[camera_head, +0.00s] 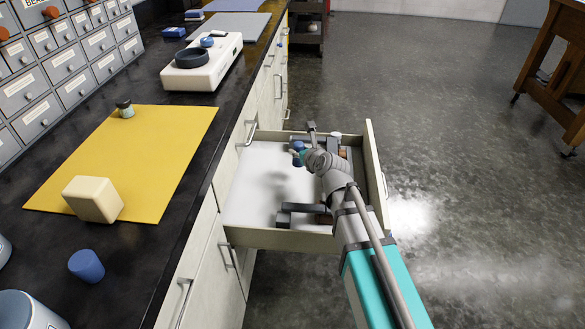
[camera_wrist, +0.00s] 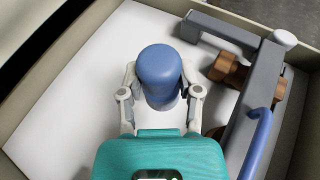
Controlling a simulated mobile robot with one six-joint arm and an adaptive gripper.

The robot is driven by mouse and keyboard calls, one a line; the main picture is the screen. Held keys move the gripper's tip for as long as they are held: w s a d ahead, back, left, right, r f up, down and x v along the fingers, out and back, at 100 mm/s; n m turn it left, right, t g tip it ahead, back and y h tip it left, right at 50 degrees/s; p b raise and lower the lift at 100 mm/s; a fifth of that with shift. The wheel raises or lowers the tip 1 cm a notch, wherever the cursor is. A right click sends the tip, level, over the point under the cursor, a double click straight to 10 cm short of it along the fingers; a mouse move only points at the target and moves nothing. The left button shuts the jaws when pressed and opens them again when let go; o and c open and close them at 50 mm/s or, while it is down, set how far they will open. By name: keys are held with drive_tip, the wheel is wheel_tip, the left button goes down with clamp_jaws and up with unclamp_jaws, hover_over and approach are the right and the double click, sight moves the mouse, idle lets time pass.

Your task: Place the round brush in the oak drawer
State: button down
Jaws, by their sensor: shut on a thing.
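A blue, round-topped thing (camera_wrist: 161,72), seemingly the round brush, is between the fingers of my gripper (camera_wrist: 160,90). The gripper is shut on it from both sides. In the head view, the blue thing (camera_head: 298,146) shows at the tip of my gripper (camera_head: 299,156), over the open drawer. The drawer (camera_head: 275,239) has pale walls and a white floor, which fills much of the wrist view (camera_wrist: 75,95). The thing's underside is hidden, so I cannot tell whether it touches the floor.
Dark grey tools with brown parts lie in the drawer, one near its front side (camera_head: 293,209) and one at the right of the wrist view (camera_wrist: 258,95). The drawer's left floor is bare. The black counter holds a yellow mat (camera_head: 160,140), a cream block (camera_head: 92,198) and a blue cylinder (camera_head: 86,266).

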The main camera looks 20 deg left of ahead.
drive_tip(key=shift+w+a+f+b, duration=0.35)
drive_tip(key=shift+f+b, duration=0.1)
drive_tip(key=shift+f, duration=0.1)
drive_tip(key=shift+w+a+f+b, duration=0.2)
drive_tip(key=shift+a+f+b, duration=0.2)
drive_tip(key=shift+f, duration=0.2)
drive_tip(key=shift+w+a+f+b, duration=0.35)
drive_tip(key=shift+f+b, duration=0.1)
drive_tip(key=shift+f, duration=0.1)
drive_tip(key=shift+w+a+f+b, duration=0.25)
drive_tip(key=shift+a+f+b, duration=0.15)
drive_tip(key=shift+f+b, duration=0.3)
drive_tip(key=shift+d+f+b, duration=0.1)
drive_tip(key=shift+f+b, duration=1.25)
drive_tip(key=shift+f, duration=0.1)
drive_tip(key=shift+c, duration=1.5)
unclamp_jaws()
